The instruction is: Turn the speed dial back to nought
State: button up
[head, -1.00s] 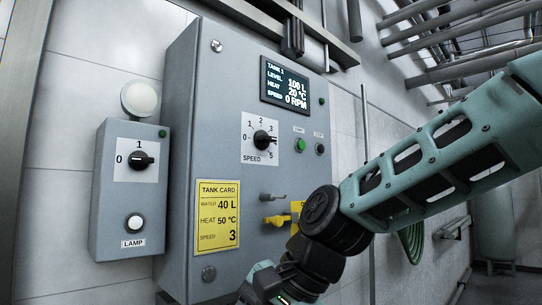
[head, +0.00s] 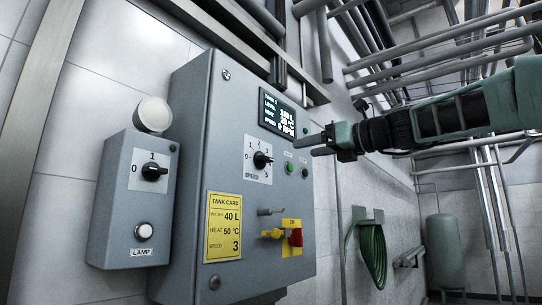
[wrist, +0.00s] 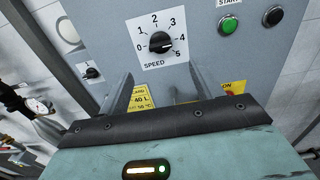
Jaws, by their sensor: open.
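The speed dial (head: 262,159) is a black knob on a white scale plate marked 0 to 5, on the grey control cabinet (head: 190,130). It also shows in the wrist view (wrist: 160,42), ahead of my fingers. Its bar lies roughly sideways, seemingly towards the 4 side; I cannot read the exact mark. My gripper (head: 316,147) is open and empty, to the right of the dial and apart from it in the head view. In the wrist view my gripper (wrist: 162,85) has its two fingers spread below the dial plate.
A green start button (head: 289,167) and a black button (head: 304,172) are right of the dial. The display (head: 284,117) reads speed 0 RPM. Below are a small grey lever (head: 270,212), a red-and-yellow handle (head: 294,237) and the tank card (head: 222,228). A lamp box (head: 133,200) stands left.

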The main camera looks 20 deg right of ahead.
aim_at(264, 159)
jog(key=p+x, duration=0.3)
jog(key=x, duration=0.9)
jog(key=shift+w+a, duration=0.2)
jog(key=shift+w, duration=0.1)
jog(key=c, duration=1)
